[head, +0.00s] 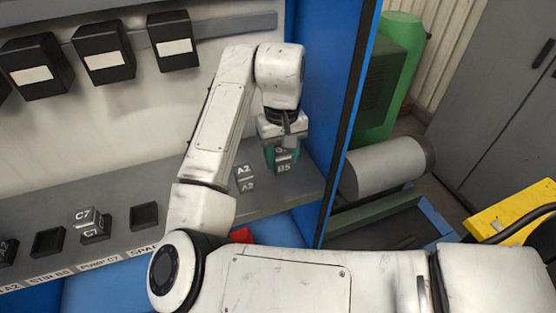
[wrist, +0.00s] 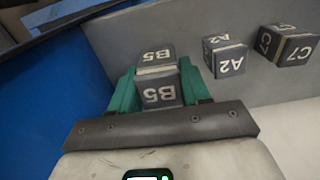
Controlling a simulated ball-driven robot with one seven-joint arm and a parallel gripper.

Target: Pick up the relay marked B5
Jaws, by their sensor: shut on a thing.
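The relay marked B5 (wrist: 158,88) is a small dark grey block with a light band and white lettering. My gripper (wrist: 157,92) has its green fingers on both sides of it and is shut on it. In the head view, the B5 relay (head: 284,168) shows below my gripper (head: 283,157), at the right end of the grey shelf (head: 275,201). I cannot tell whether it touches the shelf.
The A2 relay (head: 245,178) stands on the shelf just left of B5. The C7 relay (head: 88,218) is farther left, by dark sockets (head: 48,242). A blue cabinet wall (head: 342,120) closes the right side. Black boxes (head: 104,54) hang on the back panel.

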